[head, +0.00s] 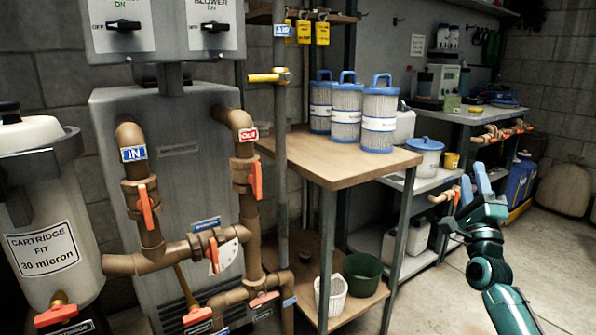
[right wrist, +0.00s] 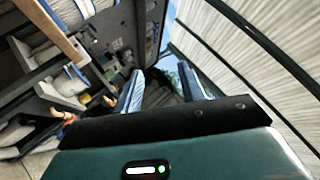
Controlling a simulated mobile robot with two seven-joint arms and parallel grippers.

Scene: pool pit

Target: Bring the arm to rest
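My right arm comes in from the lower right of the head view, teal and black. Its right gripper (head: 475,185) has blue fingers pointing up, in front of the shelves and clear of the wooden bench. In the right wrist view the two fingers of the right gripper (right wrist: 162,90) stand apart with nothing between them, so it is open and empty. My left arm and left gripper are not in view.
A wooden-topped bench (head: 340,165) holds several blue-topped filter cartridges (head: 346,112). A grey unit (head: 190,110) with brown pipes and orange-handled valves stands left, beside a cartridge filter housing (head: 45,230). Shelves (head: 425,183) line the back. Open floor (head: 440,300) shows at right.

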